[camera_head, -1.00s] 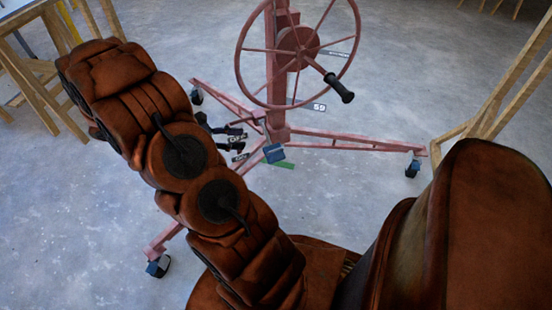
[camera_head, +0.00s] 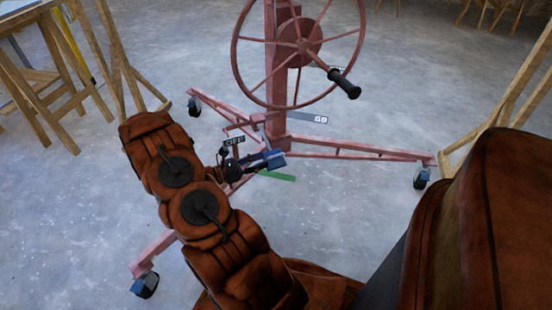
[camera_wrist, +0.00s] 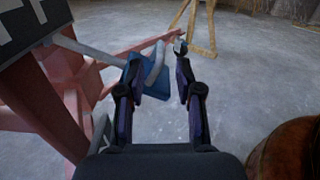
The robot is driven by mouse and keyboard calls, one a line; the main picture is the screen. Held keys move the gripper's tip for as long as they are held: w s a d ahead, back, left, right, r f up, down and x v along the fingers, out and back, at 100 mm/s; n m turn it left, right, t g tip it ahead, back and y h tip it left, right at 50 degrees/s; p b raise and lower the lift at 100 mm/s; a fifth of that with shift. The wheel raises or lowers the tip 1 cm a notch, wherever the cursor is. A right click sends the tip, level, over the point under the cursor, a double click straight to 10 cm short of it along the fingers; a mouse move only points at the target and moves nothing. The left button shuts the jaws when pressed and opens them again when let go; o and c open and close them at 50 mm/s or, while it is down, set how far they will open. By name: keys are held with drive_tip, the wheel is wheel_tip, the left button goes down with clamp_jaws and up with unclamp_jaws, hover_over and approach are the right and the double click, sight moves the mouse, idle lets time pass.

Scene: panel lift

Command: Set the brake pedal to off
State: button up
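The brake pedal (camera_head: 274,158) is a small blue block low at the foot of the red lift's post. It also shows in the wrist view as a blue plate (camera_wrist: 151,84) with a grey bar running to it. My gripper (camera_head: 256,162) is just left of the pedal in the head view, seemingly at or very near it. In the wrist view my gripper (camera_wrist: 157,58) has its two dark fingers apart, with the pedal between and beyond them, nearer the left finger. Contact cannot be told.
The red handwheel (camera_head: 299,43) with a black handle rises above the pedal. The lift's red legs (camera_head: 355,150) spread on casters across the floor. A green strip (camera_head: 277,176) lies by the pedal. Wooden trestles (camera_head: 40,80) stand at left, with wooden framing at right. Open concrete floor lies between.

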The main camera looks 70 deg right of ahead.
sight(269, 158)
drive_tip(key=b+x, duration=0.1)
drive_tip(key=x, duration=0.5)
drive_tip(key=shift+s+d+b, duration=0.15)
drive_tip(key=shift+s+b, duration=0.05)
drive_tip(key=shift+b, duration=0.15)
clamp_jaws()
idle(0.4)
